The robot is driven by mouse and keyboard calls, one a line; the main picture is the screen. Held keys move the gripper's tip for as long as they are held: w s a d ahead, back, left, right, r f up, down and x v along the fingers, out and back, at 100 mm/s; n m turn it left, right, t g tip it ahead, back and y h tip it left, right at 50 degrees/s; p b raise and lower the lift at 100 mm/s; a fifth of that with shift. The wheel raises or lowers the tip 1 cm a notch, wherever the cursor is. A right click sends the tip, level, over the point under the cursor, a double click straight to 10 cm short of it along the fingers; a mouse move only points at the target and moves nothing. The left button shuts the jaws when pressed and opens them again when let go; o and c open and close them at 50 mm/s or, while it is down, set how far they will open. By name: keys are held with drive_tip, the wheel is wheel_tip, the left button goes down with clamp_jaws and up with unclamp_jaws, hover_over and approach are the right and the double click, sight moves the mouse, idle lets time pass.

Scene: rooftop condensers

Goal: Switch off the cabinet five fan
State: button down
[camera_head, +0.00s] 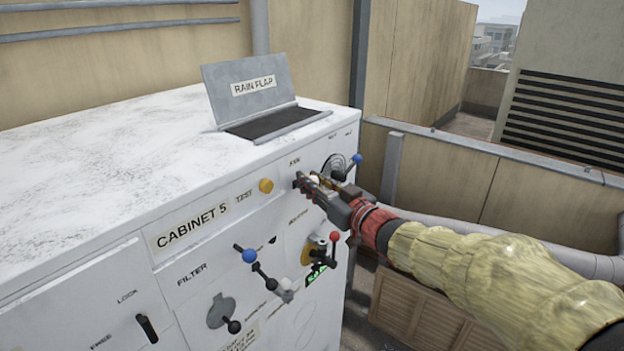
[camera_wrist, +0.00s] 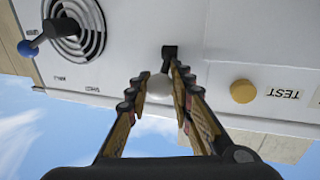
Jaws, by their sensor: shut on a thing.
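The white cabinet (camera_head: 110,150) carries a "CABINET 5" label (camera_head: 191,227). My gripper (camera_head: 308,183) reaches in from the right to the upper front panel, just below a small label that seems to read "FAN" (camera_head: 294,162). In the wrist view my gripper (camera_wrist: 158,88) has its fingers on both sides of a white ball knob (camera_wrist: 159,85). It is shut on this knob. A black lever base (camera_wrist: 169,52) joins the panel just beyond the knob. My fingers hide most of this lever in the head view, so its exact setting is hard to read there.
A yellow TEST button (camera_head: 266,186) sits left of my gripper. A blue-knobbed lever (camera_head: 356,160) by a round vent is to the right. Below are a red-knobbed lever (camera_head: 334,238) and another blue-knobbed lever (camera_head: 249,256). A raised rain flap (camera_head: 250,88) stands on top.

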drive_tip(key=shift+f+b, duration=0.25)
drive_tip(key=shift+b, duration=0.55)
drive_tip(key=f+t+y+b, duration=0.1)
drive_tip(key=b, duration=0.4)
drive_tip(key=shift+s+d+f+m, duration=0.1)
drive_tip(key=shift+m, duration=0.2)
wheel_tip(320, 180, down, 4)
drive_tip(key=m+t+b, duration=0.1)
drive_tip(key=t+b, duration=0.1)
drive_tip(key=b, duration=0.7)
drive_tip(key=m+t+y+b, duration=0.1)
drive_tip(key=t+b, duration=0.2)
drive_tip(key=b, duration=0.6)
drive_tip(key=m+t+b, duration=0.2)
drive_tip(key=b, duration=0.7)
drive_tip(key=shift+r+t+y+b, duration=0.2)
drive_tip(key=shift+t+y+b, duration=0.1)
drive_tip(key=shift+t+y, duration=0.1)
drive_tip(key=shift+m+t+b, duration=0.4)
drive_tip(key=shift+t+b, duration=0.1)
drive_tip(key=shift+b, duration=0.6)
drive_tip(key=c, duration=1.5)
unclamp_jaws()
drive_tip(key=shift+c, duration=0.2)
